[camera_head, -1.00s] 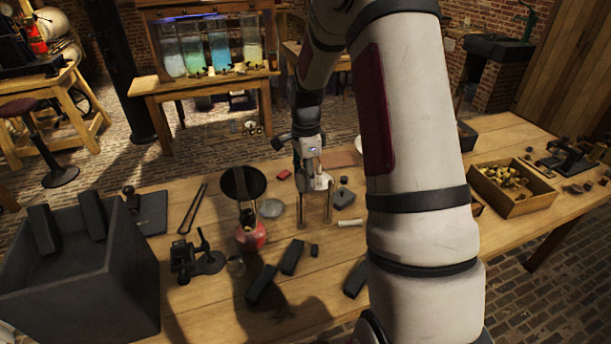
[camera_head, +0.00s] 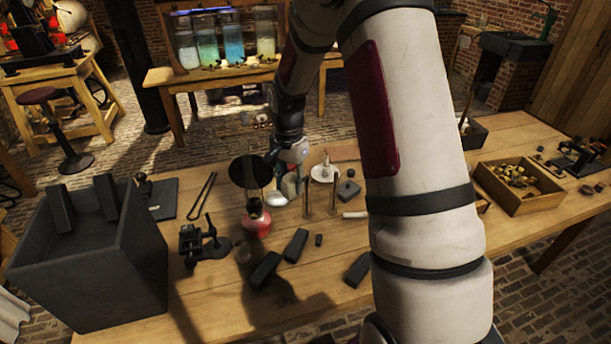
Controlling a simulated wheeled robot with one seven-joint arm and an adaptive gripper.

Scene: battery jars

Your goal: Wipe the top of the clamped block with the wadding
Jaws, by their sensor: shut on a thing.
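My gripper (camera_head: 289,186) is above the middle of the wooden table, just right of the red-bottomed flask lamp (camera_head: 256,217). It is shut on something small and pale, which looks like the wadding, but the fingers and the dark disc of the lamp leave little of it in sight. A black clamp stand (camera_head: 203,241) is on the table to the left of the lamp, apart from my gripper. It seems to be what holds the block, but the block's top is too small to make out.
A white dish (camera_head: 323,173) and two thin upright posts (camera_head: 333,192) stand right of my gripper. Dark blocks (camera_head: 265,270) lie in front. A large grey bin (camera_head: 130,250) fills the left end. A wooden crate (camera_head: 530,204) of brass pieces is at the right.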

